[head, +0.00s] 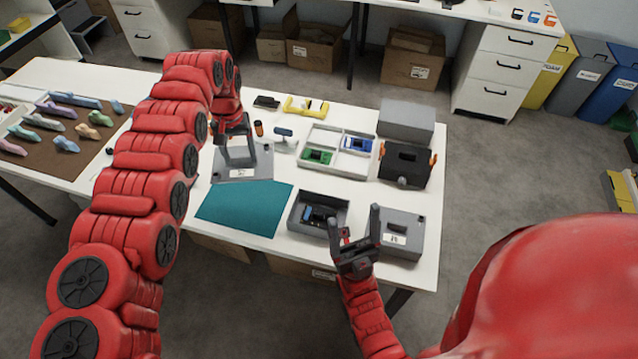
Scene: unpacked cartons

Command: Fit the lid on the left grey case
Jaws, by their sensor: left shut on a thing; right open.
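The left grey case (345,228) is an open box near the table's front edge, with dark and blue parts inside. The grey lid (262,160), a flat plate with a white label, is at the back edge of the teal mat. My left gripper (236,148) is shut on the lid from above; I cannot tell whether the lid touches the table. My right gripper (354,212) is open and empty, its fingers pointing up in the picture between the two cases. It partly hides the left case's right side. The right grey case (408,230) has a labelled grey top on it.
A teal mat (245,207) lies left of the open case. Behind stand a white divided tray (335,163) with green and blue boards, a black device (404,165) with orange clips, and a grey box (406,120). A brown mat (60,140) holds several tools.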

